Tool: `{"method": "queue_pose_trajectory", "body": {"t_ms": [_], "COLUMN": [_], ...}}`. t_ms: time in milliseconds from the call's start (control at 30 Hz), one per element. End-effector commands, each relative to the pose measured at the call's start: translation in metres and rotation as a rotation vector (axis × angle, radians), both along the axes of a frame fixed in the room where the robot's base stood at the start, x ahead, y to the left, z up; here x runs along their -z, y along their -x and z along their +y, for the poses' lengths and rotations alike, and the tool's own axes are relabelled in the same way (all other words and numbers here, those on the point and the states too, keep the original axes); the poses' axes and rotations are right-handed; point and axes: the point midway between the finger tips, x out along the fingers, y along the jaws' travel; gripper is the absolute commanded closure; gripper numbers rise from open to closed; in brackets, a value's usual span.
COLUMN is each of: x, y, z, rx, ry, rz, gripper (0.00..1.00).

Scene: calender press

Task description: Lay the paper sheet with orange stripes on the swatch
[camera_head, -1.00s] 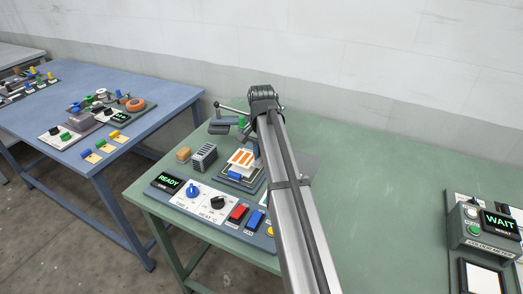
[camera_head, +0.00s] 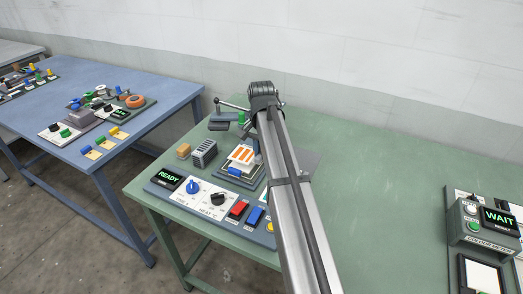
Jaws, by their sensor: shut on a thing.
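The paper sheet with orange stripes (camera_head: 243,155) is white and lies over the press bed on the green table, just left of my arm. A blue patch (camera_head: 234,171), which looks like the swatch, shows under its near edge; the sheet covers the rest. I cannot tell whether the sheet touches it. My gripper (camera_head: 257,150) is mostly hidden behind my arm. Only a dark part of it shows at the sheet's right edge, where it is shut on the sheet.
The panel in front holds a READY display (camera_head: 170,179), a blue knob (camera_head: 193,187), a black knob (camera_head: 218,199), and red and blue buttons. A grey ribbed block (camera_head: 204,152) and a tan block (camera_head: 184,150) stand left. A colour meter (camera_head: 486,225) reads WAIT at right. Table between is clear.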

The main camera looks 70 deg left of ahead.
Motion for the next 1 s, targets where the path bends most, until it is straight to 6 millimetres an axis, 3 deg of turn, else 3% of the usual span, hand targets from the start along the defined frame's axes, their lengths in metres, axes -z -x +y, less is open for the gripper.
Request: {"method": "queue_pose_trajectory", "body": {"t_ms": [1000], "x": [0.017], "y": [0.0], "z": [0.0], "rx": [0.0], "ry": [0.0], "rz": [0.0], "gripper": [1.0]}}
